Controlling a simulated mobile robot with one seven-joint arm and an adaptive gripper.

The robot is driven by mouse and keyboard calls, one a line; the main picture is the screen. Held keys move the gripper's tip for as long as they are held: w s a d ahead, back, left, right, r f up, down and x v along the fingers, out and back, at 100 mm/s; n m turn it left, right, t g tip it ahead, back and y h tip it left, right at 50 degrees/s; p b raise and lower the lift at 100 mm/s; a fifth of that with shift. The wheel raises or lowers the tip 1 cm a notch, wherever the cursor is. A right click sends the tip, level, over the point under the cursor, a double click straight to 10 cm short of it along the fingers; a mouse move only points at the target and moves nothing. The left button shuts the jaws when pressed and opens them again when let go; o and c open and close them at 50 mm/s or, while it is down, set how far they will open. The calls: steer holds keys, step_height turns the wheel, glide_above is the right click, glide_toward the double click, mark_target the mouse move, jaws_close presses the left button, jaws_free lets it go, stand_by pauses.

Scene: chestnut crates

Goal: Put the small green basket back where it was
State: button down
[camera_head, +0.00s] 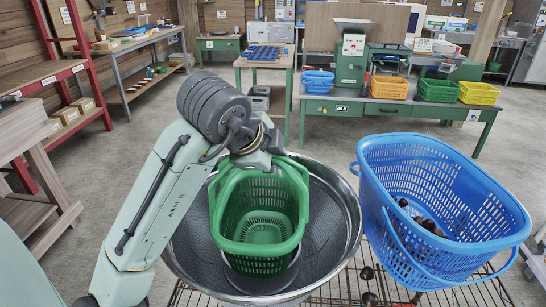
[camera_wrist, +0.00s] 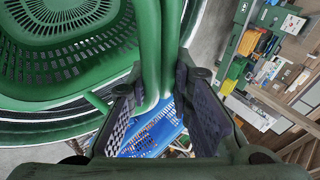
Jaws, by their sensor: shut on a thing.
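The small green basket (camera_head: 259,248) is over the wide metal bowl (camera_head: 345,256), within its rim in the head view. It looks empty and its open side tilts toward the head camera. I cannot tell whether it touches the bowl. My gripper (camera_head: 268,157) is at the basket's far rim. In the wrist view, the green handle bars (camera_wrist: 152,60) of the basket run between the two finger pads of my gripper (camera_wrist: 164,98), and the fingers are shut on them. The basket's slotted inside shows at upper left there.
A large blue basket (camera_head: 430,160) with several dark chestnuts (camera_head: 432,226) stands right of the bowl. A wire rack (camera_head: 338,290) lies beneath, with a few loose chestnuts. Behind, a green bench (camera_head: 395,107) carries blue, orange, green and yellow baskets. Open floor lies between.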

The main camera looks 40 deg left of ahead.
steer(key=c, duration=1.4)
jaws_free()
steer(key=shift+c, duration=0.2)
steer(key=b+v, duration=0.3)
steer(key=v, duration=0.9)
steer(key=shift+s, duration=0.15)
